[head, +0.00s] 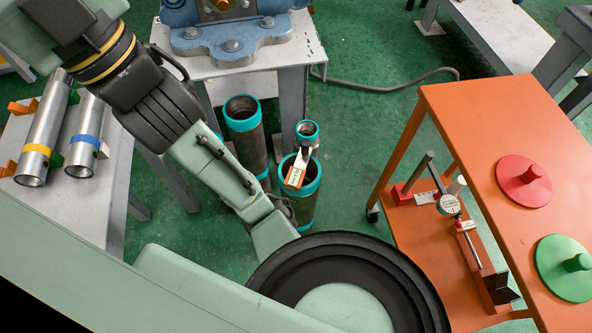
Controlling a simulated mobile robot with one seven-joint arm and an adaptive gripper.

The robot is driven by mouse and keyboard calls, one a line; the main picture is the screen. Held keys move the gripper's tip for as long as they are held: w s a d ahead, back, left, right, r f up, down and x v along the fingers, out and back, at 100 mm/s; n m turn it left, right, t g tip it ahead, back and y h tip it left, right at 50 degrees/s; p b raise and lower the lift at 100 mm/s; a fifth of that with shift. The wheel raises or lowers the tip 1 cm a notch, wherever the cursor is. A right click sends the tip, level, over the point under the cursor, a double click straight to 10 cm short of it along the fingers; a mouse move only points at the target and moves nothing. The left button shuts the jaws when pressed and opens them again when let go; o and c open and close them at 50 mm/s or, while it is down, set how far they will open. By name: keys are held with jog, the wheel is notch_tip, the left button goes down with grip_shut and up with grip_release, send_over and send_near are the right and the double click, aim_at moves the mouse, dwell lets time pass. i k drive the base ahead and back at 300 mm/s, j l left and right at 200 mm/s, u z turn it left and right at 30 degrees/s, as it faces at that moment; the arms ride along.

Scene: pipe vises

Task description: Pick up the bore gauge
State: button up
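The bore gauge (449,205) lies on the lower shelf of the orange cart at the right. It has a round white dial, a grey handle at its upper end and a thin stem running down to the right. Its lower end is near a brown block with a dark V-shaped piece. My gripper (275,237) is at the end of my arm, left of centre, well away from the gauge. I see it from the side, so its finger opening is hidden. Nothing shows clearly in it.
The orange cart (455,110) carries a red disc (524,183) and a green disc (566,267) on top, overhanging the shelf. Teal-ended pipes (246,125) stand on the floor. A blue vise (230,45) and a table with two metal tubes (45,130) are further left.

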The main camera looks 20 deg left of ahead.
aim_at(294, 180)
jog(key=k+u, duration=0.1)
jog(key=k, duration=0.5)
jog(key=k+j+u, duration=0.1)
jog(key=k, duration=0.5)
jog(key=l+u, duration=0.15)
jog(key=u, duration=1.15)
jog(key=k+l, duration=0.1)
jog(key=l, duration=2.65)
